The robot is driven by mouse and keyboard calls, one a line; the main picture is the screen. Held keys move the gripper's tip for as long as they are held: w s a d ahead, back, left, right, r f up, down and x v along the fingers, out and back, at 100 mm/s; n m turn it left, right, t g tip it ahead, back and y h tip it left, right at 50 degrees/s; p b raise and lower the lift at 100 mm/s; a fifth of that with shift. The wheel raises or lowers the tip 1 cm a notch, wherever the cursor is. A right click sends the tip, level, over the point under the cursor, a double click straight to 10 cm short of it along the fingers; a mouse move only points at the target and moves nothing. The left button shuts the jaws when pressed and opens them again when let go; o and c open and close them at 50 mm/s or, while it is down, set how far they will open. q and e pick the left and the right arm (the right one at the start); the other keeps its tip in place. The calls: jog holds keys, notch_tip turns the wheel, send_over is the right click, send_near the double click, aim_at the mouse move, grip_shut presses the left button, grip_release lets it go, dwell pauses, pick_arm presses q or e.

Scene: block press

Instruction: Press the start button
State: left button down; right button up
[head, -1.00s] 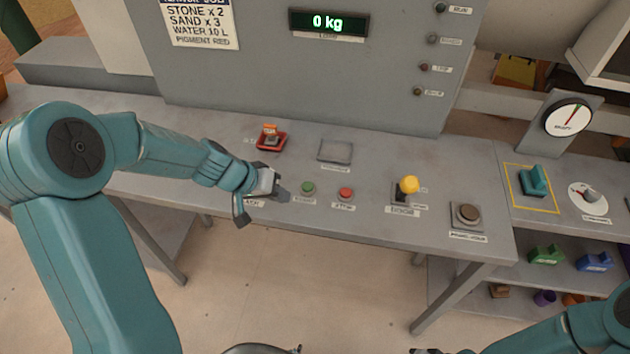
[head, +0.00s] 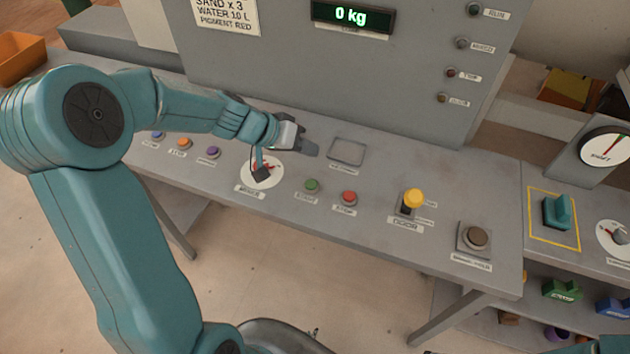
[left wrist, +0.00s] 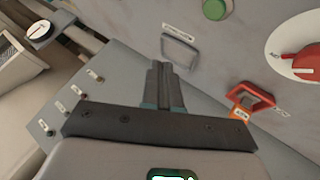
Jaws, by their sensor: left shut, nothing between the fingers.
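The green start button (head: 312,186) stands on the grey console in the head view, left of the red button (head: 348,198). It also shows at the top edge of the left wrist view (left wrist: 215,9), partly cut off. My left gripper (head: 308,151) is shut and empty. In the head view its tips appear behind the green button, near the rectangular frame (head: 347,152), apart from the button. In the left wrist view the shut fingers (left wrist: 160,75) point toward the console, just below that frame. My right gripper is out of view.
A yellow-topped lever (head: 413,199) and a brown button (head: 475,238) stand to the right. A red guard with an orange part (left wrist: 250,100) is near the fingers.

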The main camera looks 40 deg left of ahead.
pick_arm(q)
jog(key=b, duration=0.7)
send_over(307, 184)
notch_tip(307, 184, down, 8)
jog(key=shift+s+f, duration=0.1)
jog(key=shift+f, duration=0.35)
jog(key=shift+r, duration=0.1)
dwell(1.2)
jog(key=shift+f+b, duration=0.45)
jog(key=shift+b, duration=0.5)
